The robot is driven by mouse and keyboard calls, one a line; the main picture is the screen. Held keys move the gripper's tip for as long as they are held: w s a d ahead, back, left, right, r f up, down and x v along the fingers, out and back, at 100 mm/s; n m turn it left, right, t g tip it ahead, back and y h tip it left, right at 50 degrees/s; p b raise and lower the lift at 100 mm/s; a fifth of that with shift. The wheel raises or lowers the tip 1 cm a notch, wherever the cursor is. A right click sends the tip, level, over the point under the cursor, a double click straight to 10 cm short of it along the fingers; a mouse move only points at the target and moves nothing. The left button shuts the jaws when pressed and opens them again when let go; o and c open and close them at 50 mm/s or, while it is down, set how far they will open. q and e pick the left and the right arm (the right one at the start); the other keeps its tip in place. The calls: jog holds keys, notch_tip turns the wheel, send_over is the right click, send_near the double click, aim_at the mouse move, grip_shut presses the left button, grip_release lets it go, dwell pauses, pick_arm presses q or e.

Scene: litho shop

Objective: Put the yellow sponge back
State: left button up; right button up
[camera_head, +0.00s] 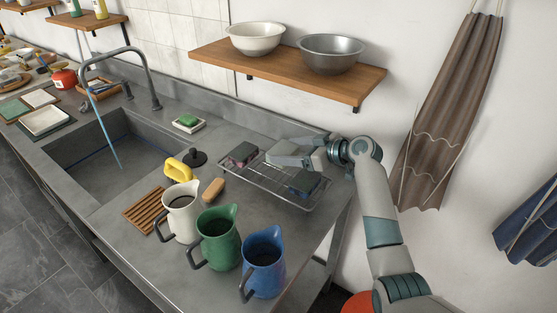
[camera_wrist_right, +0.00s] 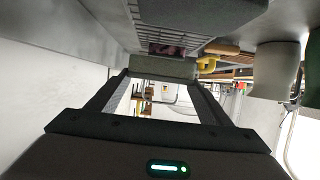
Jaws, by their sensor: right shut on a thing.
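I cannot pick out a yellow sponge for certain. The only yellow thing near me is a yellow piece with a handle-like loop (camera_head: 178,168) on the counter behind the white jug; it also shows in the right wrist view (camera_wrist_right: 207,65). My right gripper (camera_head: 268,156) is low over the wire rack (camera_head: 262,187), its fingers pointing left. It is shut on a grey-green block (camera_wrist_right: 163,68), seen between the fingertips in the right wrist view. My left gripper is out of view.
A dark block (camera_head: 303,182) lies at the rack's right end. White (camera_head: 181,215), green (camera_head: 216,240) and blue (camera_head: 262,265) jugs stand in front. A green block sits on a soap dish (camera_head: 188,124). A shelf (camera_head: 290,70) with two bowls hangs above. The sink (camera_head: 100,155) is left.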

aim_at(279, 174)
jog(key=a+f, duration=0.2)
jog(key=a, duration=0.1)
jog(key=shift+w+a+p, duration=0.15)
jog(key=shift+w+p, duration=0.05)
jog(key=shift+p, duration=0.2)
notch_tip(279, 174, down, 3)
jog(key=shift+f+p, duration=0.2)
jog(key=shift+p, duration=0.7)
jog(key=shift+f, duration=0.25)
jog(key=shift+f, duration=0.15)
jog(key=o, duration=1)
